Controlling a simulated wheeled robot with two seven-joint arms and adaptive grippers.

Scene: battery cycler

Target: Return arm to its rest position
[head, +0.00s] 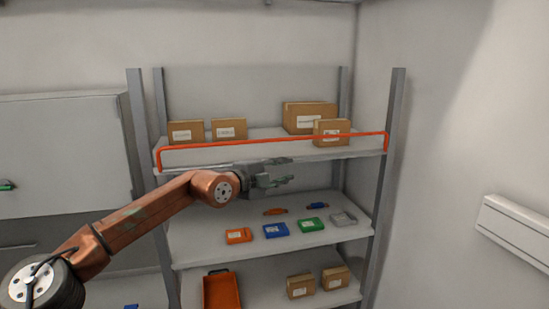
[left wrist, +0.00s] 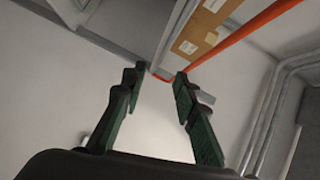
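My left arm (head: 135,221) is copper-coloured and reaches from the lower left to the front of the shelf rack. My left gripper (head: 291,170) points right, just below the upper shelf's front edge and above the middle shelf. In the left wrist view its two fingers (left wrist: 157,78) stand apart with nothing between them. My right gripper does not show in either view.
An orange rail (head: 270,142) runs along the upper shelf, which holds several cardboard boxes. The middle shelf (head: 205,250) holds orange, blue, green and grey cases. An orange bin (head: 222,290) and boxes (head: 301,285) are below. A grey cabinet (head: 62,150) stands left.

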